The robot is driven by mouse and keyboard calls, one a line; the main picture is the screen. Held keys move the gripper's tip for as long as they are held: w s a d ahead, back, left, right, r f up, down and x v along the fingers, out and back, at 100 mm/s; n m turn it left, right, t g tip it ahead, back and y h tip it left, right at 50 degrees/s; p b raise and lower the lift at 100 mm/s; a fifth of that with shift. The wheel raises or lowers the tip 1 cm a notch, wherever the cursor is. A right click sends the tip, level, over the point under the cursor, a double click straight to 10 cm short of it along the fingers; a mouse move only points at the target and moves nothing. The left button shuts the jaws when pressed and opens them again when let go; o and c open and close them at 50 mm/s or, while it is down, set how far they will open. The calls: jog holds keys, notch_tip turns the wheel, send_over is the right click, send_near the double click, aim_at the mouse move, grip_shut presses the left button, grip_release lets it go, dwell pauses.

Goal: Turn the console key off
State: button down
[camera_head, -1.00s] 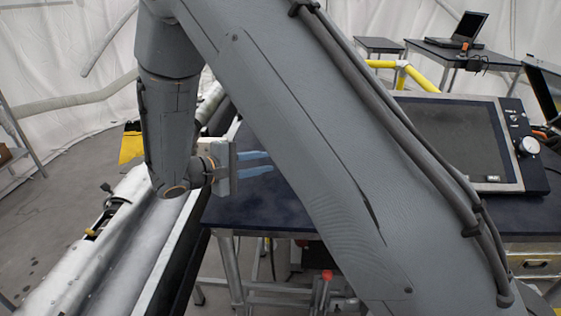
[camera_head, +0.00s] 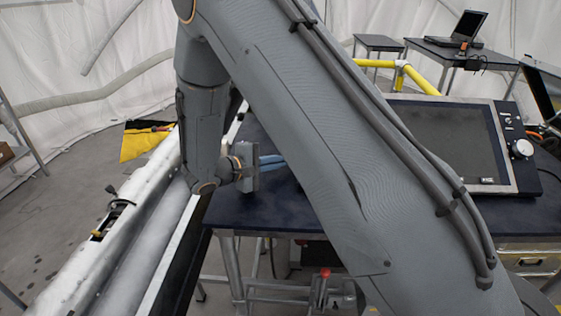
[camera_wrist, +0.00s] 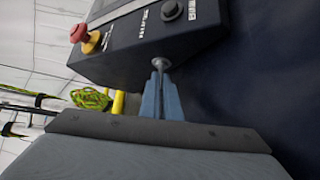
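The console (camera_wrist: 135,40) is a dark box with a red stop button (camera_wrist: 79,33) on a yellow base and a black round knob (camera_wrist: 171,10) on its face. A small silver key switch (camera_wrist: 161,63) sits at its lower edge in the wrist view. My gripper (camera_wrist: 161,80) has its two blue fingers close together, tips at the key switch, with a thin strip between them that looks like the key. In the head view my gripper (camera_head: 278,161) points right, its fingertips partly hidden behind my arm. The key is hidden there.
A dark table (camera_head: 265,207) lies under my gripper. A console with a large screen (camera_head: 450,140) and a white dial (camera_head: 522,149) stands on the right. A long white rail (camera_head: 140,225) runs at left. A laptop (camera_head: 467,28) rests on a back table.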

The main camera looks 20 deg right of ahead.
dwell(0.4)
jog(key=shift+w+d+r+n+g+y+p, duration=0.15)
jog(key=shift+r+n+g+y+p, duration=0.2)
jog(key=shift+n+g+y+p, duration=0.35)
jog(key=n+g, duration=0.1)
jog(key=n+g+y+p, duration=0.1)
jog(key=g, duration=0.1)
jog(key=shift+w+r, duration=0.2)
jog(key=shift+w, duration=0.05)
jog(key=shift+w+d+n+g+y, duration=0.1)
jog(key=shift+w+n+g+y, duration=0.2)
jog(key=shift+n+g+y, duration=0.65)
jog(key=shift+w+n+g+y, duration=0.25)
jog(key=shift+n+g, duration=0.2)
jog(key=shift+g, duration=0.8)
jog(key=c, duration=2)
grip_release()
jog(key=shift+d, duration=0.1)
